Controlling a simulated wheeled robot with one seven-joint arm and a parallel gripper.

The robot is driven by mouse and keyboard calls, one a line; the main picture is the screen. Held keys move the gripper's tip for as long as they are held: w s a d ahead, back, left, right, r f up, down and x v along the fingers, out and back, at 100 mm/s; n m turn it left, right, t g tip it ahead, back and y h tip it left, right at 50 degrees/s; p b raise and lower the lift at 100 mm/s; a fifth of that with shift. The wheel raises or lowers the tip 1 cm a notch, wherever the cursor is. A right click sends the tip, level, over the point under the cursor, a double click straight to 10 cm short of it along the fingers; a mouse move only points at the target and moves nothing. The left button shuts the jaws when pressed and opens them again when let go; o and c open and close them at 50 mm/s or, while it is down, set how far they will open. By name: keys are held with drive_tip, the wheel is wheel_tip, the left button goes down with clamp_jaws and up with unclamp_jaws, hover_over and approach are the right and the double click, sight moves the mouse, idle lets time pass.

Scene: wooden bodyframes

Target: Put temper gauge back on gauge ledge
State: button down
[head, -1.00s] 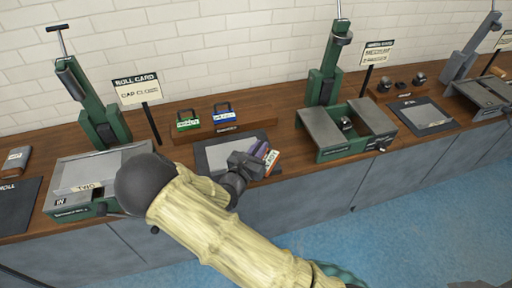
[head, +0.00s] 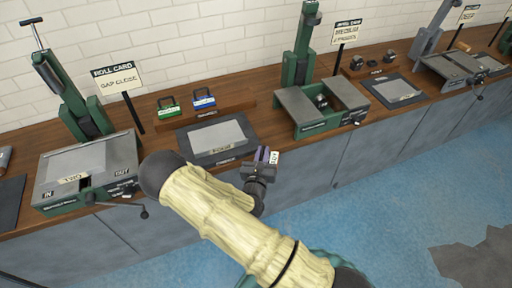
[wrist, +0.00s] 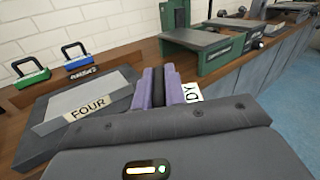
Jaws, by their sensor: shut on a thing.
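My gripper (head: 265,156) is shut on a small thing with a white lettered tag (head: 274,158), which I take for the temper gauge. It is held at the counter's front edge, right of a black mat (head: 183,143). The gauge ledge (head: 240,110) is a low wooden strip behind the mat. A green handled block (head: 168,107) and a blue one (head: 203,102) stand on its left and middle; its right end is bare.
A grey sheet (head: 215,135) with a "FOUR" label lies on the mat. Green presses stand on both sides, the left one (head: 85,160) with a crank and the right one (head: 320,108) behind my gripper. A sign (head: 118,77) rises left of the ledge.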

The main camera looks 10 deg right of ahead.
drive_tip(key=s+d+f+n+y, duration=0.3)
drive_tip(key=s+d+f+y, duration=0.2)
drive_tip(key=f, duration=0.6)
drive_tip(key=shift+s+d+t, duration=0.3)
drive_tip(key=shift+s+d, duration=0.15)
drive_tip(key=shift+d, duration=0.4)
drive_tip(key=shift+w, duration=0.1)
